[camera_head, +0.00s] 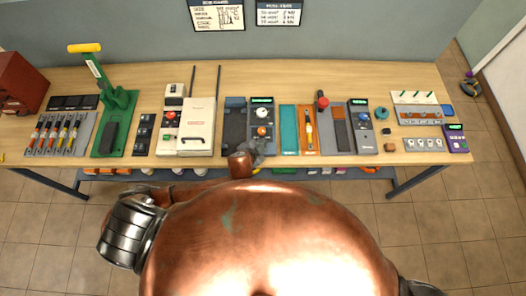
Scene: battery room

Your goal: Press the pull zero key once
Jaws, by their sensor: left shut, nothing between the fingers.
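No key can be read as the pull zero key; the labels are too small. Several devices with displays or knobs stand on the bench: a dark one with an orange knob (262,131), a dark one with a blue knob (364,117), and a small purple one (456,140) at the right end. My left gripper (254,149) is shut and empty at the bench's front edge, just in front of the orange-knob device. It covers that device's lower end; whether it touches anything cannot be told. My right gripper is out of sight.
The wooden bench (425,80) is crowded along its front. A green lever press (117,110) with a yellow handle stands tall at left, next to a rack of coloured tools (60,132). A white box (197,130) with thin upright rods stands left of my gripper. The back strip is mostly clear.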

